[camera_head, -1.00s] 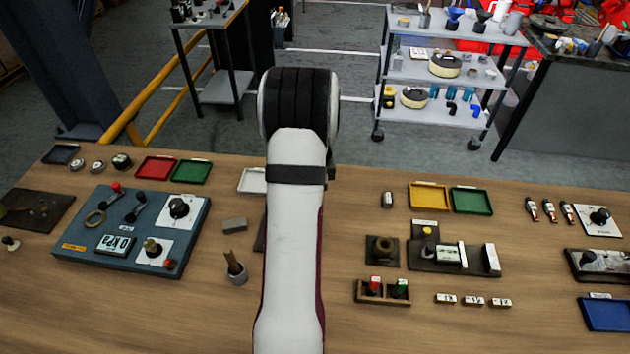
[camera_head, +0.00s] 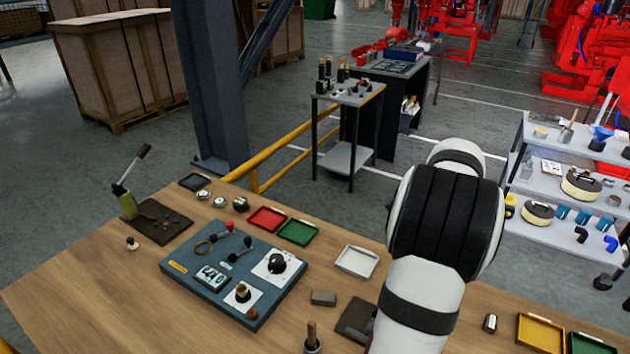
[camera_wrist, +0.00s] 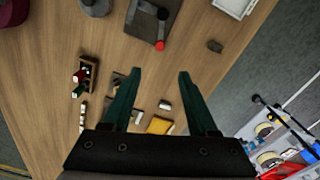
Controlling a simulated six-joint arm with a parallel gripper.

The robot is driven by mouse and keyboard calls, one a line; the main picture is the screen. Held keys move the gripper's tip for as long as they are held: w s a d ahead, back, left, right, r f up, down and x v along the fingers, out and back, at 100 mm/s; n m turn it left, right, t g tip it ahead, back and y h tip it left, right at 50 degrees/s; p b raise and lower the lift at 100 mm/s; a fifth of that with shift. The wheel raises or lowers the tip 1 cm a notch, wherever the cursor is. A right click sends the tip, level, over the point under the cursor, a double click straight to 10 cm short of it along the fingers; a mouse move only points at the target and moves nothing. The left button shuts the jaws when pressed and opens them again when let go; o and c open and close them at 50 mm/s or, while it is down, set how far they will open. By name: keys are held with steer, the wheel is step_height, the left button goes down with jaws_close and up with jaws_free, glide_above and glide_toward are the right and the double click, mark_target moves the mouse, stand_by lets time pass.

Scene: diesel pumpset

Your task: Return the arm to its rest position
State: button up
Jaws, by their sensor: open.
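My gripper (camera_wrist: 158,100) shows in the wrist view with its two dark green fingers apart and nothing between them. It hangs above the wooden workbench (camera_wrist: 45,60), which lies below it in that view. In the head view my white and black arm rises over the right part of the bench (camera_head: 110,295) and hides some of its top. The gripper itself does not show in the head view.
A blue-grey control panel (camera_head: 195,285) sits on the bench, with red (camera_head: 266,219) and green (camera_head: 298,232) trays behind it. A white tray (camera_head: 357,261) lies just left of my arm. A shelf cart (camera_head: 545,190) stands beyond the bench. The bench's front left is clear.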

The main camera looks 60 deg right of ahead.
steer(key=w+a+r+n, duration=0.4)
steer(key=w+a+n, duration=0.4)
steer(key=w+a, duration=0.6)
steer(key=w+a+n, duration=0.2)
steer(key=a+n, duration=0.2)
steer(key=a, duration=0.4)
steer(key=w+a+n, duration=0.3)
steer(key=a+n, duration=0.1)
steer(key=a, duration=0.3)
steer(key=s+a+f+n+y, duration=0.1)
steer(key=s+a+n, duration=0.3)
steer(key=a, duration=0.4)
steer(key=s+a+f+n, duration=0.1)
steer(key=s+a+n, duration=0.4)
steer(key=a+n, duration=0.2)
steer(key=shift+a+y, duration=0.4)
steer(key=shift+a, duration=0.5)
steer(key=shift+o, duration=0.3)
